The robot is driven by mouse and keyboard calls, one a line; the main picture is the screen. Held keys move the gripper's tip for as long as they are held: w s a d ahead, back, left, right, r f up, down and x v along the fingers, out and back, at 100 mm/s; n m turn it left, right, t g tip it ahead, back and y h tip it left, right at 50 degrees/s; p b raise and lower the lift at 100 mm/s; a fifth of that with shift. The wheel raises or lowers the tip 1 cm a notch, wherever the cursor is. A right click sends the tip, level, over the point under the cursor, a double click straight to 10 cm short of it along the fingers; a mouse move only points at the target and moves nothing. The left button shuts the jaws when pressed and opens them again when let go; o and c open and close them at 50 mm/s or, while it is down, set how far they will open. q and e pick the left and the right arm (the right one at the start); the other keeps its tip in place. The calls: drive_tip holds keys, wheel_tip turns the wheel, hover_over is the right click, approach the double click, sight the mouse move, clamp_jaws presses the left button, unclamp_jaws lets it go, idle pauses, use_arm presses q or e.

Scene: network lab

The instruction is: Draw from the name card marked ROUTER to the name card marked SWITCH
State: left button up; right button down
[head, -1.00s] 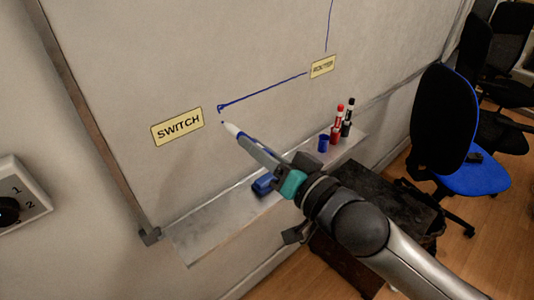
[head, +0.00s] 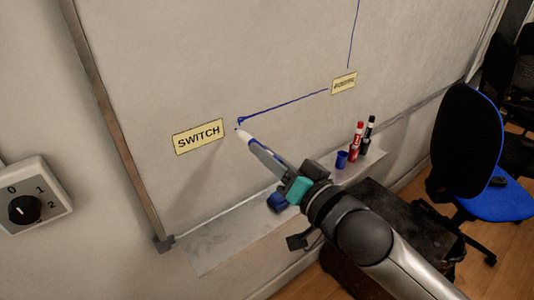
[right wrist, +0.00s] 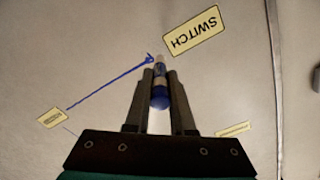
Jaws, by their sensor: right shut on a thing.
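The yellow SWITCH card (head: 199,137) is on the whiteboard at the left. The yellow ROUTER card (head: 344,83) is to its right and higher. A blue line (head: 285,105) runs from beside the ROUTER card down to a small hooked end short of the SWITCH card. My right gripper (head: 270,163) is shut on a blue marker (right wrist: 159,92), whose tip is near the line's end and the SWITCH card. I cannot tell whether the tip touches the board. In the right wrist view the SWITCH card (right wrist: 194,30) lies just right of the marker tip. My left gripper is not in view.
The tray (head: 225,243) below the board holds a blue cap (head: 341,159), a red marker (head: 355,142), a black marker (head: 368,134) and a blue object (head: 277,202). A dark cabinet and chairs (head: 465,150) stand at right. A dial box (head: 33,203) is on the left wall.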

drive_tip(key=shift+x, duration=1.2)
drive_tip(key=shift+p, duration=0.3)
drive_tip(key=w+d, duration=0.8)
drive_tip(key=d, duration=0.4)
drive_tip(key=w+d, duration=0.9)
drive_tip(key=d, duration=0.3)
drive_tip(key=shift+w+p, duration=0.2)
drive_tip(key=shift+p, duration=0.2)
idle(2.0)
drive_tip(key=shift+d, duration=0.1)
